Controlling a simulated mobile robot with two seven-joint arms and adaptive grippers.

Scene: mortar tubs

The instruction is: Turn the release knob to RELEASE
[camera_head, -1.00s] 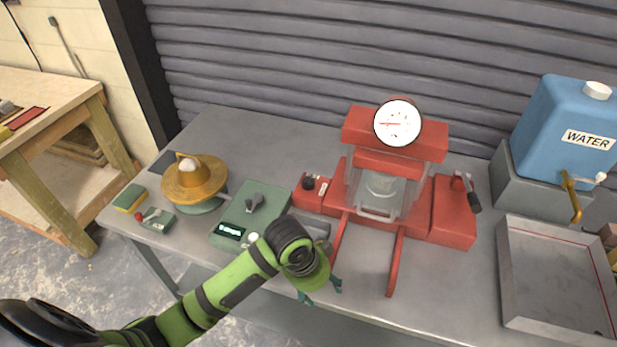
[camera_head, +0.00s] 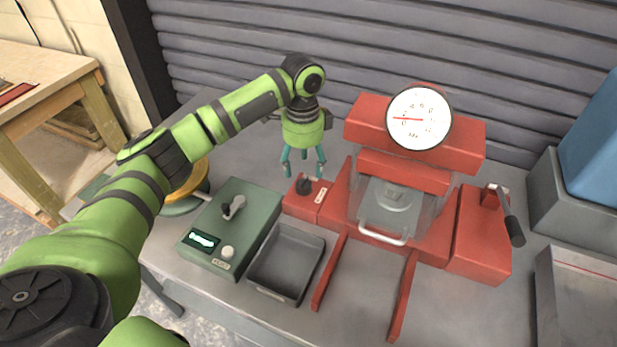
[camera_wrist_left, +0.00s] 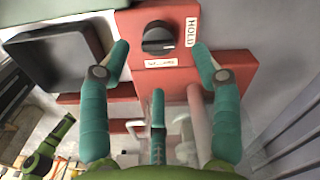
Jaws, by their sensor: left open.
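The release knob (camera_head: 304,186) is a black round knob on a small red block (camera_head: 303,205) at the left of the red press (camera_head: 400,190). In the left wrist view the knob (camera_wrist_left: 158,39) has a white mark, with a HOLD label (camera_wrist_left: 192,31) to its right and another small label below that I cannot read fully. My left gripper (camera_head: 303,168) hangs just above and behind the knob, fingers pointing down. Its teal fingers (camera_wrist_left: 160,60) are spread open and empty, with the knob showing between and beyond the tips. My right gripper is not in view.
A green box with a lever and display (camera_head: 231,222) and a grey tray (camera_head: 287,262) stand left of the press. The press has a round gauge (camera_head: 420,117), a clear guard, two red rails and a black-handled lever (camera_head: 511,222). A blue water container (camera_head: 596,125) stands right.

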